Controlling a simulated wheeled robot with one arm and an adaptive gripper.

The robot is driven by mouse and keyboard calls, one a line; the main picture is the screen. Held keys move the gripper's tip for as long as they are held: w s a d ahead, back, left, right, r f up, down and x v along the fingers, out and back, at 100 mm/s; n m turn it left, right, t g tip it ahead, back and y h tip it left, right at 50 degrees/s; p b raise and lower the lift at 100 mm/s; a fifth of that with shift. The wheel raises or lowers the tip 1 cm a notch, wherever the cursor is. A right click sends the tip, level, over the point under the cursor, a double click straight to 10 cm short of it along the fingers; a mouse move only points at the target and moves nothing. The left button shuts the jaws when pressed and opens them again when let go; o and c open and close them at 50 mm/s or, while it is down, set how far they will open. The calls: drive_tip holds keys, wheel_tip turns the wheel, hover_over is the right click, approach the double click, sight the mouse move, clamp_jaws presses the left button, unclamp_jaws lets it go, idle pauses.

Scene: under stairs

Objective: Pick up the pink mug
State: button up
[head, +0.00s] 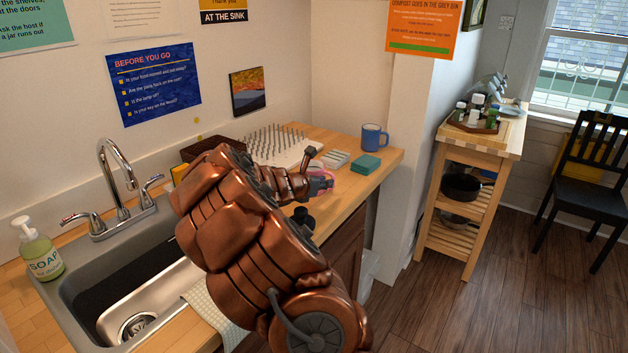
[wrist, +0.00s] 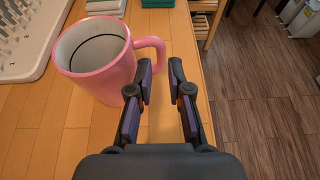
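The pink mug (wrist: 104,63) stands upright on the wooden counter in the wrist view, with its handle (wrist: 152,46) pointing right. In the head view only a small pink part (head: 327,176) shows past my arm; the rest is hidden. My gripper (wrist: 161,68) is open in the wrist view, with its fingertips just in front of the handle and to the right of the mug body. The left finger is close to the mug's side; I cannot tell whether it touches. In the head view my gripper (head: 320,184) is over the counter's right part, mostly hidden by my arm.
The counter's edge is right of my gripper. The sink (head: 130,285) is at left.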

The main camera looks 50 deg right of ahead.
drive_tip(key=shift+p+x, duration=0.4)
drive_tip(key=shift+x, duration=1.85)
drive_tip(key=shift+f, duration=0.1)
clamp_jaws()
